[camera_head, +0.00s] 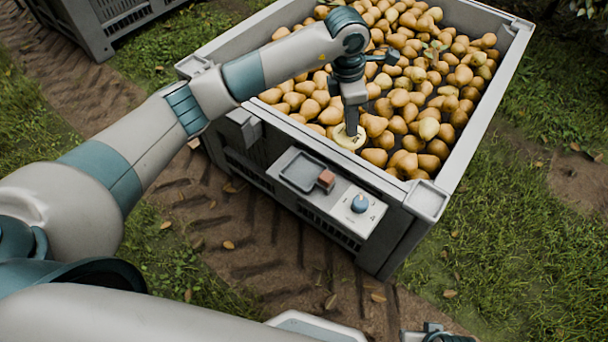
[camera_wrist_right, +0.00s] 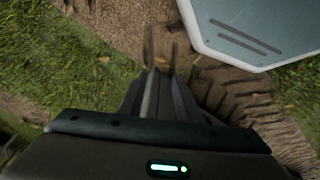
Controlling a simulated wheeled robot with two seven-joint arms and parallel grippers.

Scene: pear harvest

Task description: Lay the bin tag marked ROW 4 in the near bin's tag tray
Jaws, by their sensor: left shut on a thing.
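My left gripper (camera_head: 351,128) points down over the pears at the near bin's front side. It is shut on a pale yellow round tag (camera_head: 345,138), partly hidden by the fingers; no marking on it is readable. The tag is just inside the front wall. The grey shallow tag tray (camera_head: 301,171) is on the near bin's (camera_head: 405,215) outer front, below and left of the tag, and looks empty. My right gripper (camera_wrist_right: 161,48) has its fingers apart with only ground between them. In the head view only a bit of that arm's end shows at the bottom edge.
A red-brown block (camera_head: 326,180) sits at the tray's right edge, beside a panel with a blue knob (camera_head: 360,203). Many pears (camera_head: 400,100) fill the near bin. Another grey bin (camera_head: 98,28) stands at the upper left. Grass and a rutted dirt track surround the bins.

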